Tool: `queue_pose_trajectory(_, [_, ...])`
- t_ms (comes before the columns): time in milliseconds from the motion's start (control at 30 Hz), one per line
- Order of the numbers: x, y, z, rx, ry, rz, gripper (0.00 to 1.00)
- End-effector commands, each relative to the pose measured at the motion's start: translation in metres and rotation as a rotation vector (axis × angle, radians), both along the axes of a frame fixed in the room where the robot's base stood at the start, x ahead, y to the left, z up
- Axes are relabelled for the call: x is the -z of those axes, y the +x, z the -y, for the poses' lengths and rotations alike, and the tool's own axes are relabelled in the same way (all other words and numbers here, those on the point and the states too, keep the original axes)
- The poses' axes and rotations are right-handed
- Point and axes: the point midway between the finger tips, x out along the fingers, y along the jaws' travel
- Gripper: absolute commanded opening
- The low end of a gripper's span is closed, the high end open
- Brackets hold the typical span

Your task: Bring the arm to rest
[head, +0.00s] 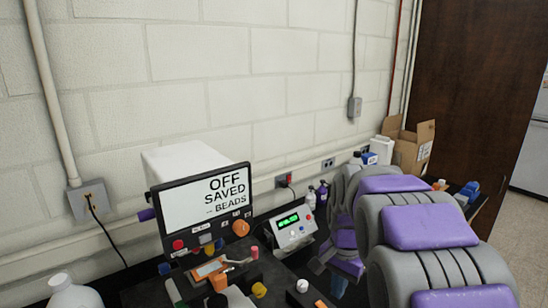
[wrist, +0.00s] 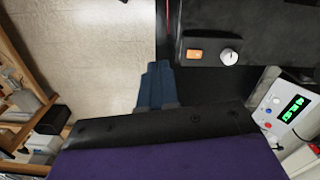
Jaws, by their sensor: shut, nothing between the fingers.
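My gripper (wrist: 158,70) shows in the wrist view as two blue-grey fingers side by side, pointing up the picture from a dark bar. The fingers are shut with nothing between them. Below them in the picture are the dark bar and a purple pad of my own arm. In the head view my grey arm with purple pads folds across the right side, and I cannot clearly make out the fingertips there.
A screen (head: 207,208) reading "OFF SAVED -- BEADS" stands on the black bench. A small device with a green display (head: 293,230) stands beside it; a cardboard box (head: 408,149) is farther back. A white bottle (head: 72,292) is at lower left. Pale floor (wrist: 90,50) shows beside the fingers.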

Motion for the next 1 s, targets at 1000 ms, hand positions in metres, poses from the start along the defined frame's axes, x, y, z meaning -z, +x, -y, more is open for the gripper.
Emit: queue_pose_trajectory(1000, [0.037, -0.316, -0.014, -0.735, 0.055, -0.132, 0.00])
